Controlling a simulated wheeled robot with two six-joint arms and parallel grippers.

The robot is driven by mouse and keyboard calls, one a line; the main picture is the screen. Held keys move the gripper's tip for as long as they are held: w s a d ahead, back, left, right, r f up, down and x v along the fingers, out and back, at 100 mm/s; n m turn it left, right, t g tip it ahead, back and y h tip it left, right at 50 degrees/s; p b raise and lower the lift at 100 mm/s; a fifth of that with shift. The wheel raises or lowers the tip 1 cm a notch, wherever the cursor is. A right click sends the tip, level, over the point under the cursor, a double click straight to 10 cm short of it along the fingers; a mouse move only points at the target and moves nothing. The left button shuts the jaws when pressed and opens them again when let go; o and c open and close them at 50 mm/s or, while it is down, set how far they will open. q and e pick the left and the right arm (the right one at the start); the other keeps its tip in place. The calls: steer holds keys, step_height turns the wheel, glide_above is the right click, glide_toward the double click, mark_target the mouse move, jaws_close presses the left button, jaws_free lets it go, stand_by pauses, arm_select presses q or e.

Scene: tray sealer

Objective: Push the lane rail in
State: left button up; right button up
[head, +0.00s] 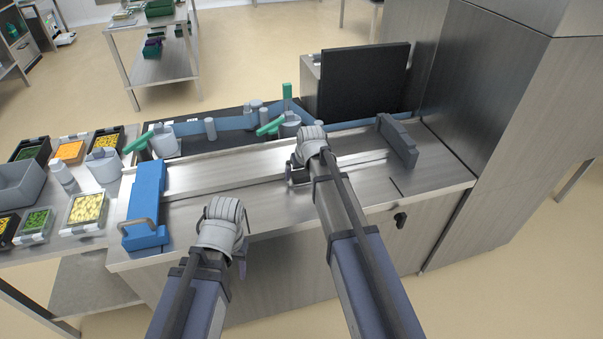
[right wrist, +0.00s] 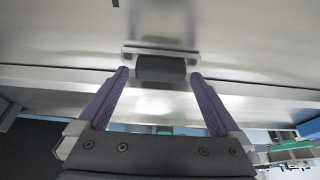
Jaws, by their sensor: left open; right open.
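The lane rail (head: 225,187) looks like a long low steel strip across the steel worktop. It also crosses the right wrist view (right wrist: 60,80). A dark block-shaped grip (right wrist: 161,69) with a steel plate sits at its middle. My right gripper (head: 298,174) is over the rail, open. In the right wrist view its two purple fingers (right wrist: 160,75) stand on either side of the dark grip, with a gap at each side. In the head view my right wrist hides most of the grip. My left gripper (head: 241,258) is open and empty by the worktop's front edge.
A blue block with a metal handle (head: 147,205) stands at the worktop's left end. A dark grey block (head: 398,141) stands at the right. Behind are a blue guide (head: 235,121), green-handled parts and a black panel (head: 362,80). Filled food trays (head: 86,209) lie far left.

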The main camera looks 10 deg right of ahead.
steer(key=p+v, duration=0.7)
steer(key=shift+r, duration=0.4)
steer(key=shift+s, duration=0.1)
steer(key=s+a+n+g, duration=0.1)
steer(key=s+a, duration=0.3)
steer(key=s, duration=0.4)
steer(key=s+a+f+n+g+h, duration=0.1)
steer(key=s+a, duration=0.3)
steer(key=s, duration=0.5)
steer(key=s+a+n+g, duration=0.1)
steer(key=s+a+g, duration=0.2)
steer(key=s+a, duration=0.2)
steer(key=s, duration=0.3)
steer(key=shift+s+f+h, duration=0.25)
steer(key=shift+f+h, duration=0.05)
steer(key=shift+f, duration=0.05)
steer(key=shift+a, duration=0.2)
